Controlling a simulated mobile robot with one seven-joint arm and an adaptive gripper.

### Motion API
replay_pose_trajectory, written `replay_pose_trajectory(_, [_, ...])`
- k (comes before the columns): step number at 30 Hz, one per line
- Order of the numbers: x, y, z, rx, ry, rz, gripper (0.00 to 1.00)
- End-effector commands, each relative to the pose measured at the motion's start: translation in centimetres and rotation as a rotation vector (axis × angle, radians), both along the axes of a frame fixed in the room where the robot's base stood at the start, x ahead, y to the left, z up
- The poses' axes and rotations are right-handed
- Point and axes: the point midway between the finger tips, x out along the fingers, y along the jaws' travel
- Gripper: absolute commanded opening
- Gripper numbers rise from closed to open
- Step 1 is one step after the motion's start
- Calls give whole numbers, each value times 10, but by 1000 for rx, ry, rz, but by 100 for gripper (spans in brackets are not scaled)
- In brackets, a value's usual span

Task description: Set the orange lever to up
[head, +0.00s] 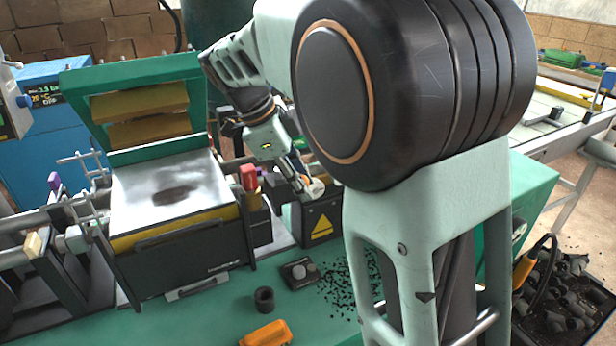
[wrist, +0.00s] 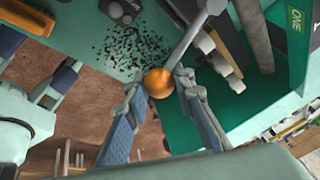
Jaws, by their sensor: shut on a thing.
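The orange lever shows in the wrist view as a round orange knob (wrist: 158,83) on a grey rod (wrist: 190,38) that runs up and right to a pale pivot at the top edge. My gripper (wrist: 160,86) has one finger on each side of the knob and is shut on it. In the head view my gripper (head: 308,188) is beside the black box with the yellow warning triangle, behind my large arm joint. The knob is mostly hidden there, so the lever's tilt is hard to tell.
A red-topped handle (head: 248,178) stands just left of my gripper. The machine with a metal plate (head: 165,190) and raised green lid is farther left. A black ring (head: 264,299), an orange piece (head: 266,334) and black granules lie on the green table (head: 205,318).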

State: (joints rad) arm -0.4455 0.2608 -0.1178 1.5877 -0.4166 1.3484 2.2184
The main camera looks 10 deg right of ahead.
Motion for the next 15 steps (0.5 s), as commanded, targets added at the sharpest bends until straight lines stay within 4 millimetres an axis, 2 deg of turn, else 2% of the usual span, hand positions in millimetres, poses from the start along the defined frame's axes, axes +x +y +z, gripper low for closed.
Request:
replay_pose_trajectory(3, [-3,9,-2,4,6,-45,0])
replay_pose_trajectory(15, [-5,15,-2,7,4,-114,0])
